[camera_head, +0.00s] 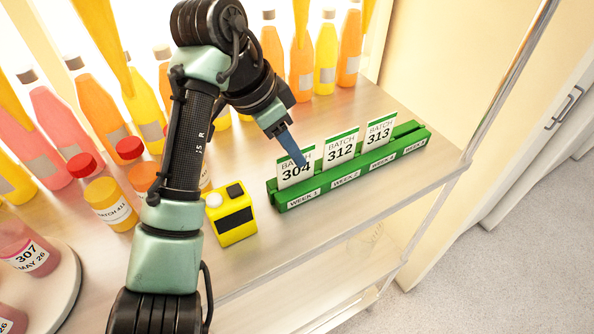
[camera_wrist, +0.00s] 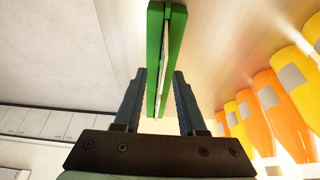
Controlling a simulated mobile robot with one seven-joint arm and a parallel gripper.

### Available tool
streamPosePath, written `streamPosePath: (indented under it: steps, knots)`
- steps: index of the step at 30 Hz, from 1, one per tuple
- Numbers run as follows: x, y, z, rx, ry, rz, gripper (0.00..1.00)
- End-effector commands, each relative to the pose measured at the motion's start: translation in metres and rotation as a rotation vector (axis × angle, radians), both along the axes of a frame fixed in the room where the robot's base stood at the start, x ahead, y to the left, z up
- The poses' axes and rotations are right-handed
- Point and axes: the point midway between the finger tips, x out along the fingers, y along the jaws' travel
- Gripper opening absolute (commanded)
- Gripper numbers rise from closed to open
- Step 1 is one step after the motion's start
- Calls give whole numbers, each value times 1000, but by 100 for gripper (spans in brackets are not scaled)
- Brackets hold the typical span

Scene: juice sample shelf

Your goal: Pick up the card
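A green card holder (camera_head: 352,177) stands near the shelf's front edge with white, green-topped cards upright in its slot. The BATCH 304 card (camera_head: 296,174) is at week 1, the BATCH 312 card (camera_head: 341,149) at week 2 and the BATCH 313 card (camera_head: 380,132) at week 3. The week 4 end holds no card. My gripper (camera_head: 299,162) is at the top of the 304 card, partly covering it. In the wrist view my gripper (camera_wrist: 159,73) is open, its fingers on either side of the holder (camera_wrist: 154,60) and a card edge; contact with the card is not visible.
A yellow device (camera_head: 233,222) stands left of the holder. Red-lidded and yellow jars (camera_head: 110,203) and a round tray (camera_head: 62,300) are further left. Juice bottles (camera_head: 326,58) line the back. A metal post (camera_head: 510,75) rises at the right corner.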

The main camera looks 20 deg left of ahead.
Motion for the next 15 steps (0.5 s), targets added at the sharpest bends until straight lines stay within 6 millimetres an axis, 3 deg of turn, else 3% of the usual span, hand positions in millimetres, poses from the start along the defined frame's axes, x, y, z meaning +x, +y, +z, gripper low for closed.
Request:
streamPosePath:
  steps: [15]
  knots:
    - [19, -11, -52, 0, 4, 1, 40]
